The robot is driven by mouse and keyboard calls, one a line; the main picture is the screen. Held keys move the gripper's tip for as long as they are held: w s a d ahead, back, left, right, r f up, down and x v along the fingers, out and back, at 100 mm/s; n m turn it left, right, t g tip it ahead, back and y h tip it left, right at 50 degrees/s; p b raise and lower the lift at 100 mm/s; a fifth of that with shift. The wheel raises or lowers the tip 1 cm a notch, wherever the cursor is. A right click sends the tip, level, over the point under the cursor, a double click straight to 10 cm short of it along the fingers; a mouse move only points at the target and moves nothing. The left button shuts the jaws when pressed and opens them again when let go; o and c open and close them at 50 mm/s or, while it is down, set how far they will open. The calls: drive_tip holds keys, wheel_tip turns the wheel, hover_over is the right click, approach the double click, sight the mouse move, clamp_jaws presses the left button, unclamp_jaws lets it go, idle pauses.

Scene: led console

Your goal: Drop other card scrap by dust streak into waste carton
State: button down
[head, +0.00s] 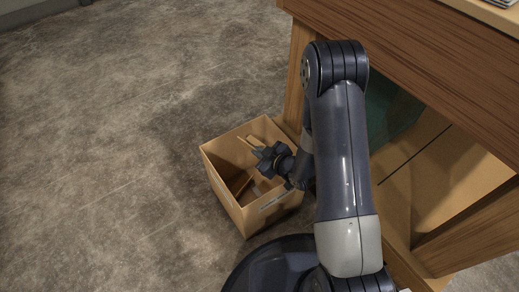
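The waste carton (225,182) is an open-topped cardboard box on the floor, left of the wooden desk. My gripper (259,156) is over the carton's opening, toward its far right side. The fingers are small and dark, and I cannot make out whether they are open or shut. A thin tan piece (251,141) shows right by the fingertips; I cannot tell whether it is held or lies in the carton. Brown card-like pieces (241,185) lie inside the carton, partly in shadow. No card scrap shows on the visible floor, and no distinct dust streak can be picked out.
A wooden desk (420,60) with legs and a lower board stands close on the right, beside my arm. A dark green thing (393,112) is under it, partly hidden by my arm. The scuffed grey concrete floor (110,150) on the left is clear.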

wheel_tip(320, 180, down, 2)
drive_tip(key=shift+f+b, duration=0.2)
drive_tip(key=shift+b, duration=0.2)
drive_tip(key=c, duration=1.5)
unclamp_jaws()
drive_tip(key=shift+c, duration=0.2)
drive_tip(key=shift+s+d+r, duration=0.1)
drive_tip(key=p+v, duration=0.3)
drive_tip(key=v, duration=0.7)
drive_tip(key=shift+s+d, duration=0.2)
drive_tip(key=shift+w+a, duration=0.1)
